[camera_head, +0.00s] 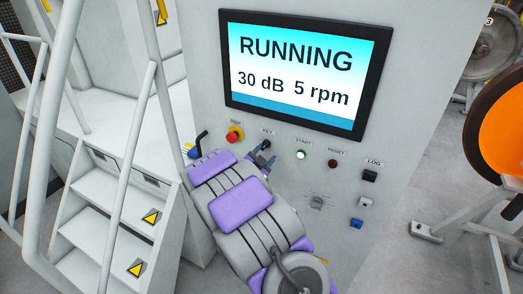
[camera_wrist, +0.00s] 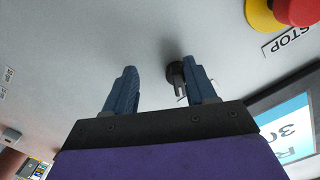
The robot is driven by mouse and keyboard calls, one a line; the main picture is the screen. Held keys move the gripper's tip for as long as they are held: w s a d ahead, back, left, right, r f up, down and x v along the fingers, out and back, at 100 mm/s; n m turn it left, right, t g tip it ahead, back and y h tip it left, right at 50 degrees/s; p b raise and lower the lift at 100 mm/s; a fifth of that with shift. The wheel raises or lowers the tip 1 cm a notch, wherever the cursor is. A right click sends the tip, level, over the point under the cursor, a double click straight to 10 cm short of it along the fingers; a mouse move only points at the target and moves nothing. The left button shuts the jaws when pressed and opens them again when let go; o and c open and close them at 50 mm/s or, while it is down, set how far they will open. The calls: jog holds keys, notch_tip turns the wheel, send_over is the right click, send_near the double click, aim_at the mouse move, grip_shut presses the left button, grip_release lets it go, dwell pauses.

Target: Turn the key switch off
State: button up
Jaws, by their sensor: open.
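The key switch (camera_wrist: 175,74) shows in the wrist view as a dark round knob with a lighter key part on the grey panel. It lies between my two blue fingers, close beside the right one, which partly overlaps it. My gripper (camera_wrist: 162,88) is open, with a wide gap to the left finger. I cannot tell whether the right finger touches the key. In the head view my gripper (camera_head: 262,157) is at the panel just below the KEY label, and it largely hides the switch. The screen (camera_head: 303,75) reads RUNNING, 30 dB, 5 rpm.
A red stop button (camera_head: 235,134) sits just left of the key, and a lit green START button (camera_head: 301,155) and dark RESET button (camera_head: 333,163) sit right. White stairs with railings (camera_head: 105,195) stand left. An orange disc (camera_head: 498,125) stands far right.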

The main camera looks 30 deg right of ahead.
jog(key=shift+s+d, duration=0.2)
jog(key=shift+s, duration=0.35)
jog(key=w+a+v, duration=0.1)
jog(key=v, duration=1.6)
jog(key=w+a+p+v, duration=0.1)
jog(key=v, duration=1.7)
jog(key=shift+w, duration=0.35)
